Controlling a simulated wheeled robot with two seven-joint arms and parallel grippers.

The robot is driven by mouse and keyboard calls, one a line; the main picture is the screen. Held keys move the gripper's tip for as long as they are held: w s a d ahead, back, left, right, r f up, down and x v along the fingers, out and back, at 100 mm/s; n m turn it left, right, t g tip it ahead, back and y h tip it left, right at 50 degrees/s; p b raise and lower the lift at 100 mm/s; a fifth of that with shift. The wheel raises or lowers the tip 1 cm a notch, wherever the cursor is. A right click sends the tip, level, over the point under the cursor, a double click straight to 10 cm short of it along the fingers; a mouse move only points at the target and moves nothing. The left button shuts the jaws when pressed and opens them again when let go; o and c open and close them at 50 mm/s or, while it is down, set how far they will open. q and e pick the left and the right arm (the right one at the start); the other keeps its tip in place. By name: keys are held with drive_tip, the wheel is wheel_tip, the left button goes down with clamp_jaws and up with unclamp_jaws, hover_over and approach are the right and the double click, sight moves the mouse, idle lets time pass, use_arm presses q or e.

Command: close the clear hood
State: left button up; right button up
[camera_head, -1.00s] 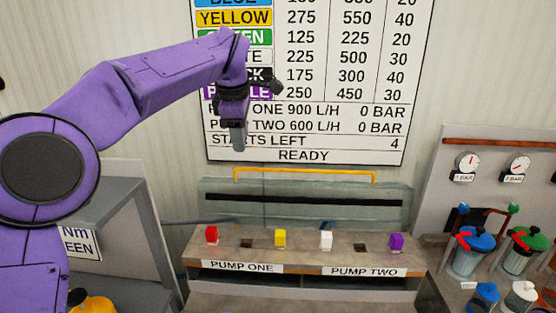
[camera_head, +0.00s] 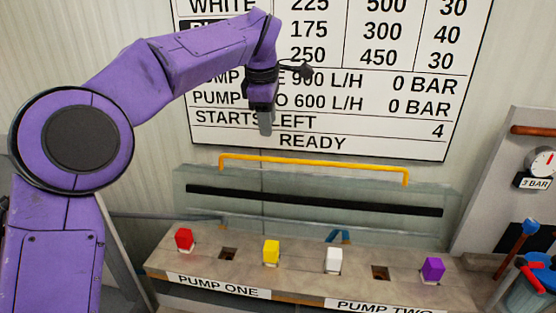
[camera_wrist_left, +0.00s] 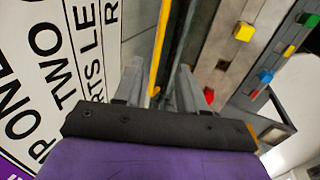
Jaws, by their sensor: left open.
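The clear hood (camera_head: 300,188) stands raised behind the pump bench in the head view, a see-through panel with a black strip across it. Its yellow handle bar (camera_head: 315,170) runs along the top edge. My left gripper (camera_head: 265,132) is open and points down, above the left part of the handle in the picture. In the left wrist view the handle (camera_wrist_left: 159,45) runs up between the spread fingers of the left gripper (camera_wrist_left: 165,88); I cannot tell whether they touch it. My right gripper is not in view.
The bench (camera_head: 210,268) carries red (camera_head: 184,240), yellow (camera_head: 271,252), white (camera_head: 333,260) and purple (camera_head: 433,269) blocks, with dark square holes between. A wall board (camera_head: 320,115) reads READY behind my arm. Gauges and lidded containers (camera_head: 530,290) stand at right.

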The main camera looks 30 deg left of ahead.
sight(271, 158)
use_arm(q)
drive_tip(key=x, duration=1.1)
drive_tip(key=shift+f, duration=0.1)
clamp_jaws()
